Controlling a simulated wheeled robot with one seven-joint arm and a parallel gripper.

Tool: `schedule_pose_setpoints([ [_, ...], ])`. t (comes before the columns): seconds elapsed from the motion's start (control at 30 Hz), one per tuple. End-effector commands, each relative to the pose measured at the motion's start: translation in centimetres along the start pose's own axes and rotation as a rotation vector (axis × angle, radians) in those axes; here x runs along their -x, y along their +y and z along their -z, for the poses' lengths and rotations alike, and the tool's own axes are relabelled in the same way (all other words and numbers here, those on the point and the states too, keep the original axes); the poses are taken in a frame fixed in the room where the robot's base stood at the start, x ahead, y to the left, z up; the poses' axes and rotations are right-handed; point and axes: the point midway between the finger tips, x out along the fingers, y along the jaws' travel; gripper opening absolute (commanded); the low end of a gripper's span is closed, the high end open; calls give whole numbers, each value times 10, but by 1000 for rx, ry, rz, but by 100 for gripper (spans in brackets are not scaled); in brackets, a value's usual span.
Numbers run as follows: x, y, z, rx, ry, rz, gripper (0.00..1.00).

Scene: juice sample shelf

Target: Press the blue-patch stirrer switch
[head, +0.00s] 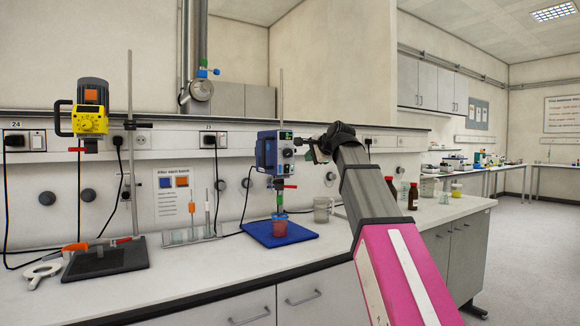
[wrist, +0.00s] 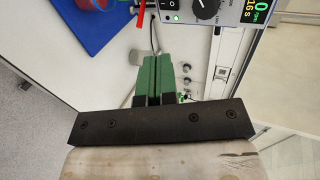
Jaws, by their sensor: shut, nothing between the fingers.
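The blue stirrer (head: 268,155) is clamped on an upright rod, and its front panel faces right with a dial (head: 287,153). I cannot tell for certain that this control is the switch. My gripper (head: 311,153) is just right of the panel in the head view. In the wrist view its green fingers (wrist: 154,62) are together and empty, apart from the panel.
A red beaker (head: 279,224) stands under the stirrer on a blue mat (head: 292,236). A yellow stirrer (head: 91,120) hangs at left above a black base (head: 110,262). A clear jug (head: 323,210) and brown bottles (head: 413,196) stand to the right. The front bench (head: 200,272) is mostly clear.

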Motion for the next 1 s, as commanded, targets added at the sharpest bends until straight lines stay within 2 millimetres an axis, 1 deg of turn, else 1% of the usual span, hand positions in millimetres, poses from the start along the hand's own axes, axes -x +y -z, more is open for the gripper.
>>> schedule_pose_setpoints([
  [0.17, -3, 0, 0, 1, 0, -1, 0],
  [0.27, -12, 0, 0, 1, 0, -1, 0],
  [0.37, -27, -1, 0, 1, 0, -1, 0],
  [0.77, -102, -1, 0, 1, -1, -3, 0],
  [0.8, -108, -3, 1, 1, -1, -1, 0],
  [0.9, -119, -12, 1, 1, 0, -1, 0],
  [1.0, -127, -17, 1, 1, 1, -1, 0],
])
